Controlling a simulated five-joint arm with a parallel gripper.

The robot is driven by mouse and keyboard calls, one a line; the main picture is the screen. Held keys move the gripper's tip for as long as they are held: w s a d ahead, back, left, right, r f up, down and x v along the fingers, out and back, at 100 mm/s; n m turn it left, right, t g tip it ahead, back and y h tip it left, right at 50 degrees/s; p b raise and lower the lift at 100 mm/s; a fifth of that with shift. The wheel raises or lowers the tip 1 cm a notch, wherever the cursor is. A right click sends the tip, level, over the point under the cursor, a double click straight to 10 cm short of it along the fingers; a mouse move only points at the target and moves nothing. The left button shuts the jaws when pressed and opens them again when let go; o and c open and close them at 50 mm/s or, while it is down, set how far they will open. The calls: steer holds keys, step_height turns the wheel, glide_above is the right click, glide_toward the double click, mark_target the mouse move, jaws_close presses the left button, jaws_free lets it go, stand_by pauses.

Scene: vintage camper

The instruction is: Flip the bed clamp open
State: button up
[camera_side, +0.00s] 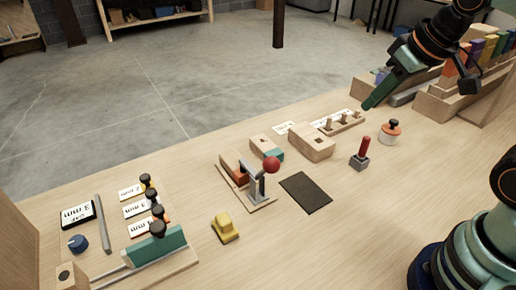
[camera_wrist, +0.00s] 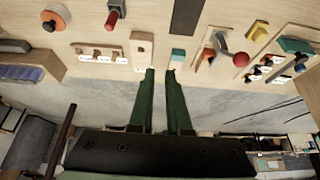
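The clamp, which I take to be the bed clamp, has a grey metal lever (camera_side: 257,183) with a red ball knob (camera_side: 271,164). It stands on a small wooden base (camera_side: 262,201) beside an orange-brown block, near the middle of the bench in the side view. In the wrist view the red knob (camera_wrist: 241,59) and grey lever (camera_wrist: 221,42) show right of my fingers. My gripper (camera_side: 371,103) is raised over the back right of the bench, well apart from the clamp. In the wrist view its two green fingers (camera_wrist: 161,72) have a narrow gap with nothing between them.
A dark mat (camera_side: 305,193) lies right of the clamp. A yellow piece (camera_side: 225,228) sits in front.

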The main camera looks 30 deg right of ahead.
steer(key=w+a+r+g, duration=0.1)
steer(key=w+a, duration=0.1)
steer(key=w+a+r+g, duration=0.1)
steer(key=w+a+r, duration=0.1)
steer(key=w+a, duration=0.1)
steer(key=w+a+r+n, duration=0.1)
steer(key=w+a, duration=0.2)
steer(key=shift+w+r+g+y, duration=0.2)
steer(key=shift+g+y, duration=0.1)
steer(key=shift+g, duration=0.1)
jaws_close()
steer(key=w+a+f+g, duration=0.1)
steer(key=w+a, duration=0.2)
steer(key=a, duration=0.3)
steer(key=w+a+f+n+g+h, duration=0.1)
steer(key=w+a+f+g, duration=0.1)
steer(key=a, duration=0.4)
steer(key=shift+w+a+f, duration=0.15)
steer(key=shift+w, duration=0.3)
steer(key=shift+f, duration=0.1)
steer(key=s+d+f, duration=0.1)
steer(key=s+f, duration=0.3)
steer(key=f, duration=0.6)
steer(key=shift+s+f, duration=0.15)
steer(key=shift+f, duration=0.1)
